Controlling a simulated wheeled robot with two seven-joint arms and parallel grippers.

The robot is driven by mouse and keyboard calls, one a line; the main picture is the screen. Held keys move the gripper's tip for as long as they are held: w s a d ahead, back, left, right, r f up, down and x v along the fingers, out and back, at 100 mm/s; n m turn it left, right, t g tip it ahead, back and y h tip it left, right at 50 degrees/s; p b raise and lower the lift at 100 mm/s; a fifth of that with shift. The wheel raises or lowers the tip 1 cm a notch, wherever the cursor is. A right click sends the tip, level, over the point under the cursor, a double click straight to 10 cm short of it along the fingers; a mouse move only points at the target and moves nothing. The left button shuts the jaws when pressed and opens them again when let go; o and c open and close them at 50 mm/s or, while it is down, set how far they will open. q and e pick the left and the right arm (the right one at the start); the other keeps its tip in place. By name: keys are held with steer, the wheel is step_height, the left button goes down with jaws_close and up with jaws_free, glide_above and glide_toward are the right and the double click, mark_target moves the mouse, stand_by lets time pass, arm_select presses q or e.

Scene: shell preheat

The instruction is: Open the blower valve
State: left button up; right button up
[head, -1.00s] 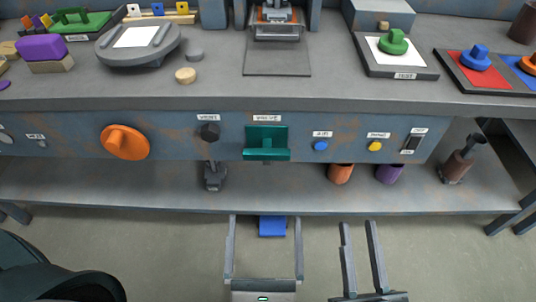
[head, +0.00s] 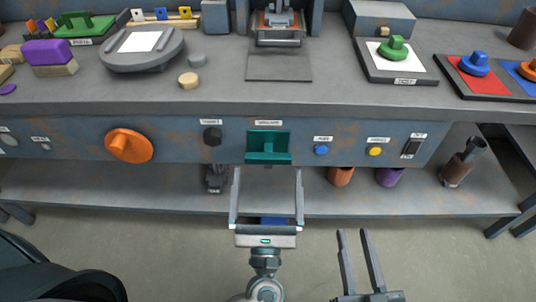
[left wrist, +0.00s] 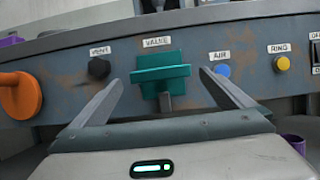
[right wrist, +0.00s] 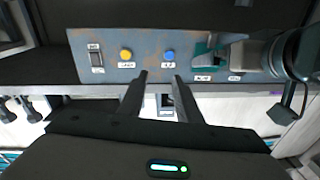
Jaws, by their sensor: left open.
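The teal valve (head: 268,147) is on the front panel under a white label; in the left wrist view (left wrist: 161,72) its label reads VALVE. It has a wide crossbar handle, and a grey stem shows below it. My left gripper (head: 267,175) is open and empty, just below and in front of the valve. In the left wrist view (left wrist: 162,82) the valve shows between its fingertips, apart from both as far as I can see. My right gripper (head: 353,233) is open and empty, lower right, in front of the bench. It also shows in the right wrist view (right wrist: 159,75).
On the panel are an orange knob (head: 129,146), a black knob (head: 212,136), a blue button (head: 321,150), a yellow button (head: 374,151) and a black switch (head: 411,147). Cups (head: 389,177) stand on the lower shelf. The bench top (head: 220,97) overhangs the panel.

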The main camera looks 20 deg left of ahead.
mark_target(268, 163)
arm_select(q)
steer(key=shift+p+x, duration=0.3)
steer(key=shift+x, duration=2.6)
arm_select(e)
steer(key=shift+w+d+f+g+h, duration=0.1)
steer(key=shift+d+f+g+h, duration=0.1)
steer(key=shift+f+g, duration=0.4)
steer(key=shift+d+f+g+h, duration=0.1)
steer(key=shift+f+g+h, duration=0.15)
steer(key=shift+f, duration=0.5)
arm_select(q)
steer(key=c, duration=0.9)
